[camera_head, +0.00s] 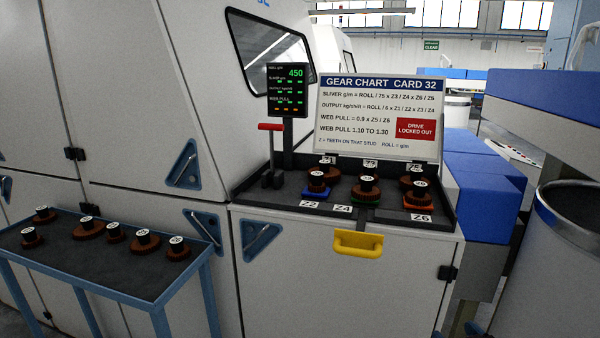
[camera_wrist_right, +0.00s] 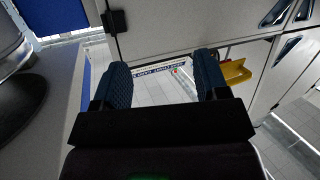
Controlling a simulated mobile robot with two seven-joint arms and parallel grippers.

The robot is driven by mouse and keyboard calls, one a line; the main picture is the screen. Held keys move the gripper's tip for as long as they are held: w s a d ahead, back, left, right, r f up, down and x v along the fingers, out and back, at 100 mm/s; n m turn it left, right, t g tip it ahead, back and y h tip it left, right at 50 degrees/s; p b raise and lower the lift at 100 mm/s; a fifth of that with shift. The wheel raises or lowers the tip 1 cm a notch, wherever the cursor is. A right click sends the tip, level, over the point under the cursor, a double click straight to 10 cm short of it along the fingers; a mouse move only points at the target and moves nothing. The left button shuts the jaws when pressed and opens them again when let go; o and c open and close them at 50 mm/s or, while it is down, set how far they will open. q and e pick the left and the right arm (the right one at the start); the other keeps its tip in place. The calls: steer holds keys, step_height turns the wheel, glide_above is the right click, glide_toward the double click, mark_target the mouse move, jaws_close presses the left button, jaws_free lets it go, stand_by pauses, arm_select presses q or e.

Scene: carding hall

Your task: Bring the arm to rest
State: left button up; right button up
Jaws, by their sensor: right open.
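My right gripper (camera_wrist_right: 163,70) shows in the right wrist view, its two blue ridged fingers wide apart. Nothing is between the fingertips. Beyond them are pale floor and a strip with small lettering, too small to read. The yellow handle (camera_wrist_right: 236,72) of the machine cabinet lies just right of the right finger in that view, apparently behind it. In the head view a small blue and dark bit at the bottom edge, right of the cabinet, may be this gripper; I cannot tell. My left gripper is in neither view.
The gear tray (camera_head: 279,199) holds several brown gears and a red-handled lever (camera_head: 270,128). Behind it stand the gear chart (camera_head: 366,110) and a display (camera_head: 288,90). A blue-framed cart (camera_head: 78,262) carries gears at left. A metal can (camera_head: 560,262) stands at right.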

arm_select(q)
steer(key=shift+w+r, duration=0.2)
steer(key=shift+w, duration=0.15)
arm_select(e)
steer(key=s+a+f+m+g+h, duration=0.1)
steer(key=s+f+g, duration=0.1)
steer(key=s+f, duration=0.7)
steer(key=s+a+f+g, duration=0.2)
steer(key=s+f, duration=0.6)
steer(key=s, duration=0.3)
steer(key=shift+s+a+f+m+h, duration=0.3)
steer(key=shift+s+f+m+h, duration=0.05)
steer(key=shift+s+m+h, duration=0.05)
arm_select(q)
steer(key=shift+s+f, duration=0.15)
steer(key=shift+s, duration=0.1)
